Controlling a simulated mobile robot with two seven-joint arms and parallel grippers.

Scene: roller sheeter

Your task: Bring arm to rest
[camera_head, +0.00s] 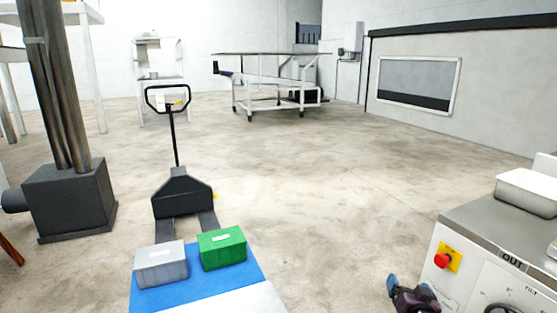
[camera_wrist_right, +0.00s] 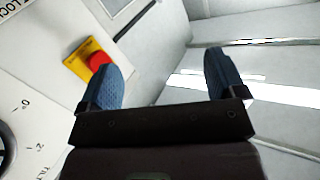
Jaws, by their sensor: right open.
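My right gripper (camera_head: 413,290) shows at the bottom right of the head view, low and just left of the sheeter's control panel. In the right wrist view its two blue fingers (camera_wrist_right: 165,82) are spread apart with nothing between them. The roller sheeter (camera_head: 455,240) stands at the right edge, with a red stop button on a yellow plate (camera_head: 447,257) on its front. That button also shows in the right wrist view (camera_wrist_right: 97,62), close to the left finger. My left gripper is out of view.
A pallet jack (camera_head: 182,190) stands left of centre. A grey box (camera_head: 160,264) and a green box (camera_head: 222,248) sit on a blue surface (camera_head: 190,285) in front of it. A white box (camera_head: 527,190) lies on the sheeter. The middle floor is clear.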

